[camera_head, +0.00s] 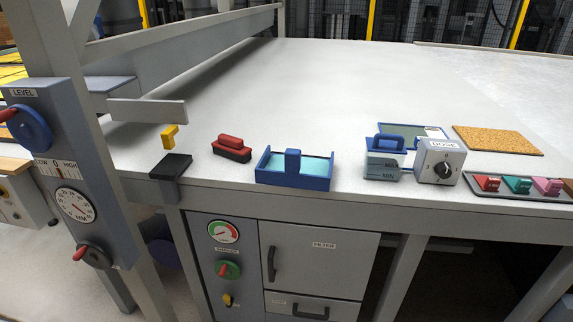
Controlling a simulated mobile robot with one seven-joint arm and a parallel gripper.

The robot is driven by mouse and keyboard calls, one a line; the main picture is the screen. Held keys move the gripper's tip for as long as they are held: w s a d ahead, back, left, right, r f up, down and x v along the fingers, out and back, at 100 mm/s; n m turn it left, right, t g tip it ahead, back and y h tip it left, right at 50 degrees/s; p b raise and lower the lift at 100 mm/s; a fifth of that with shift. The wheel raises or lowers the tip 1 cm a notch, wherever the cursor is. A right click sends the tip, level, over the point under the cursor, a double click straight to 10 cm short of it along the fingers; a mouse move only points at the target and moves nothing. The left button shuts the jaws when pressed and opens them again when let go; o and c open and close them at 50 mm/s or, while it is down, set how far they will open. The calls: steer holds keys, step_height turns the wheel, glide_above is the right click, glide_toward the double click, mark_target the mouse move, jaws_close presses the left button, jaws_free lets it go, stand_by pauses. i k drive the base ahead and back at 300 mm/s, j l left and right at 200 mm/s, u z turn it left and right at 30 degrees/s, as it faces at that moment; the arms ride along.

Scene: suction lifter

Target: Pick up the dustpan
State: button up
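The blue tray-like thing (266,172) near the table's front edge looks like the dustpan. It has low blue walls, a light teal inside and an upright blue block, perhaps its handle, at the middle of its front. It lies flat on the table, and nothing covers it. My gripper is not in view.
A red block with a dark base (231,147), perhaps a brush, lies just left of the dustpan. A blue-handled container (384,163) and a grey dial box (440,161) stand to the right. A cork board (497,140) lies farther right. The pale table (330,90) is clear behind.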

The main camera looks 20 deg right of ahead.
mark_target(291, 168)
steer(key=i+j+z, duration=0.15)
steer(key=z, duration=0.25)
steer(key=i+j+z, duration=0.5)
steer(key=z, duration=0.25)
steer(key=i+j, duration=0.05)
